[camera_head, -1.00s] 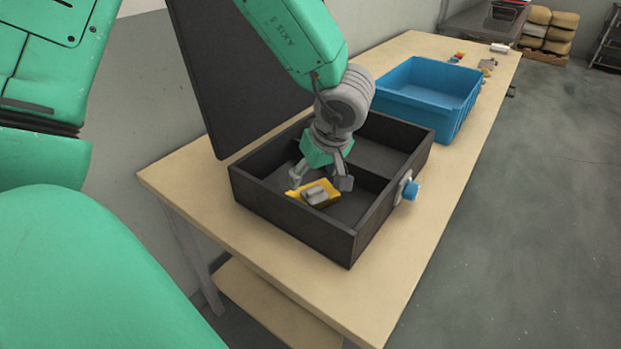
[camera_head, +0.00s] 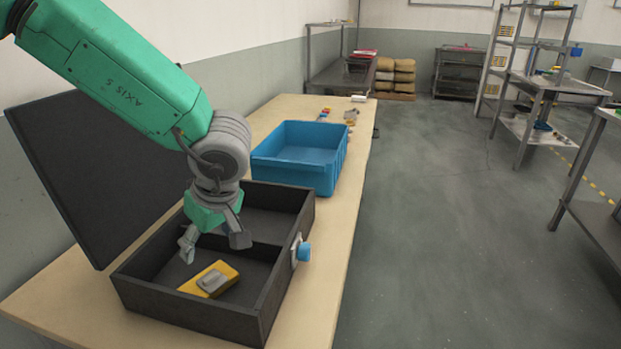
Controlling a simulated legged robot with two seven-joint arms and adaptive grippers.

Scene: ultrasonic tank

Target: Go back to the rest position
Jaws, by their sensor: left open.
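My left gripper (camera_head: 214,245) is open and empty, above the black box on the table. The box (camera_head: 190,317) has its dark lid (camera_head: 100,165) raised on the left and a divider across its inside. A yellow piece with a grey part on top (camera_head: 211,281) lies on the floor of the near compartment, below and apart from my fingers. A blue knob (camera_head: 304,251) sits on the box's right side. My right gripper is not in view.
The wooden table (camera_head: 335,262) holds a blue bin (camera_head: 318,175) behind the box and several small parts (camera_head: 350,115) at its far end. Metal shelves (camera_head: 530,95) stand to the right. The grey floor (camera_head: 440,220) between is clear.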

